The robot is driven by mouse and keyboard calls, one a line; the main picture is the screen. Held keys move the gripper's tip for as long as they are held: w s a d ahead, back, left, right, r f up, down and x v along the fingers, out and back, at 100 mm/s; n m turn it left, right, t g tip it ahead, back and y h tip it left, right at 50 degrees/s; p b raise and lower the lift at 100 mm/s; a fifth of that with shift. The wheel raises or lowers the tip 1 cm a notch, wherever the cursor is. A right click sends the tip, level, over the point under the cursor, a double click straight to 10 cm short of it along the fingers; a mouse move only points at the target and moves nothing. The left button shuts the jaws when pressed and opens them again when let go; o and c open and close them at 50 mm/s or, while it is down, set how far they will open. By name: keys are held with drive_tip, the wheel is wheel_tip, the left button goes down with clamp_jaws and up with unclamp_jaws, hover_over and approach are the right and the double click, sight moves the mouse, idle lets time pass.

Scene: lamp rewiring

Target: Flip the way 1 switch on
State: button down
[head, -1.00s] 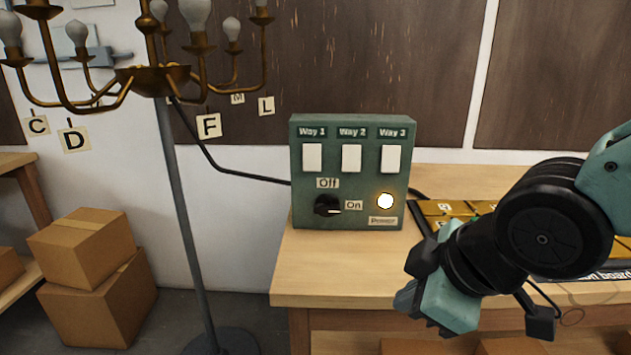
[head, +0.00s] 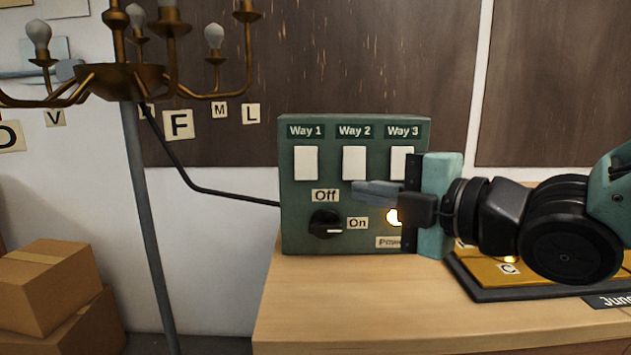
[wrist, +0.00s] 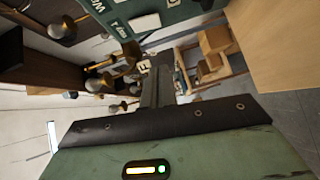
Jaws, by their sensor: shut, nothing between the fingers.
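The green switch box (head: 290,240) stands on the wooden bench. The white Way 1 switch (head: 306,162) is at its upper left, in plain view, with the Way 2 switch (head: 354,162) to its right. The Way 3 switch (head: 401,160) is partly covered by my gripper. I cannot tell from the white rockers which position each is in. My gripper (head: 356,189) is shut and empty, in front of the box, with its tips pointing left below Way 2. The tips look apart from Way 1. In the wrist view, the shut fingers (wrist: 158,88) show below part of the box (wrist: 175,14).
The black knob (head: 326,224) points toward On, and the power light (head: 394,217) glows behind my gripper. A brass chandelier (head: 125,80) stands at left on a pole. A junction board (head: 485,280) lies on the bench at right. Cardboard boxes (head: 40,290) are at lower left.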

drive_tip(key=shift+w+a, duration=0.1)
drive_tip(key=p+x, duration=0.2)
drive_tip(key=p, duration=0.3)
drive_tip(key=p+x, duration=0.2)
drive_tip(key=p, duration=0.3)
drive_tip(key=shift+w+a+r, duration=0.2)
drive_tip(key=shift+a+r, duration=0.05)
drive_tip(key=p, duration=0.2)
approach(300, 177)
drive_tip(key=x, duration=0.6)
drive_tip(key=shift+r, duration=0.1)
drive_tip(key=shift+b, duration=0.4)
